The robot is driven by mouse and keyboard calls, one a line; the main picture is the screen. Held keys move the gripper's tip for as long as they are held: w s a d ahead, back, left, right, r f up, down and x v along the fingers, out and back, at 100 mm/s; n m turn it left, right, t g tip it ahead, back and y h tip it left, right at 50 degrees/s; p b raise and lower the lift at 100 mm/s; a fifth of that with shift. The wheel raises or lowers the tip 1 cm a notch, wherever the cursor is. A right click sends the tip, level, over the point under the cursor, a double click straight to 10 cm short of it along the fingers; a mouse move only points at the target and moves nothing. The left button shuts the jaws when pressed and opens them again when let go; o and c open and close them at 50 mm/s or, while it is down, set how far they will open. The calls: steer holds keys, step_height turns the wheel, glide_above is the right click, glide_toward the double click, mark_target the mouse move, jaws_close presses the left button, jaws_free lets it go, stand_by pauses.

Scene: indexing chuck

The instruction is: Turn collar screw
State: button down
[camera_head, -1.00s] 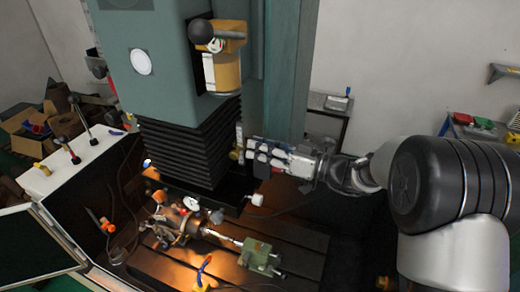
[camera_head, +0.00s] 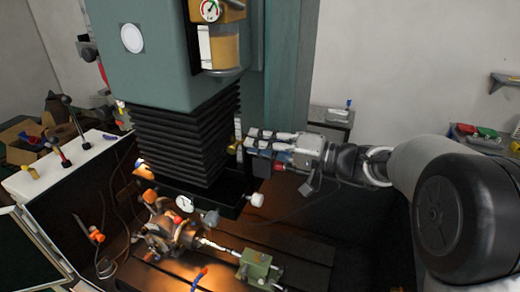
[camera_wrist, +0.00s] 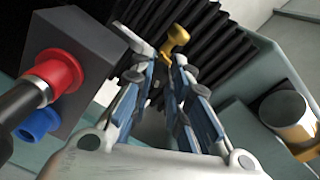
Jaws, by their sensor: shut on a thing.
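A brass screw (camera_head: 235,148) sits on a pale upright strip beside the black bellows. In the wrist view the brass screw (camera_wrist: 176,38) shows as a yellow knob with a stem, just beyond my fingertips. My gripper (camera_head: 247,141) reaches in from the right, level with the screw. In the wrist view my gripper (camera_wrist: 164,57) has its two blue-and-grey fingers drawn in around the lower end of the brass piece. It is shut on the screw; the exact contact is partly hidden by the fingers.
A grey box with a red and a blue connector (camera_wrist: 52,75) stands close left of my fingers. The black bellows (camera_head: 185,140) are just beyond. Below are a dial gauge (camera_head: 184,204), a chuck (camera_head: 168,232) and a green tailstock (camera_head: 256,266).

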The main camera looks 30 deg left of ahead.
steer(key=m, duration=0.3)
steer(key=shift+r+m, duration=0.1)
steer(key=shift+m, duration=0.2)
steer(key=m, duration=0.3)
steer(key=m+p, duration=0.2)
steer(key=m, duration=0.2)
steer(key=shift+r+g, duration=0.1)
steer(key=shift+g, duration=0.2)
steer(key=m+p, duration=0.2)
steer(key=m, duration=0.1)
steer(key=shift+p, duration=0.3)
steer(key=m+p, duration=0.3)
steer(key=m, duration=0.1)
steer(key=shift+w+m, duration=0.1)
steer(key=shift+m, duration=0.3)
steer(key=m+p, duration=0.3)
steer(key=shift+m+g, duration=0.3)
steer(key=m+p, duration=0.3)
steer(key=m, duration=0.1)
steer(key=shift+m+p, duration=0.7)
steer(key=shift+m, duration=0.6)
steer(key=shift+f+m, duration=0.2)
steer(key=shift+m, duration=0.1)
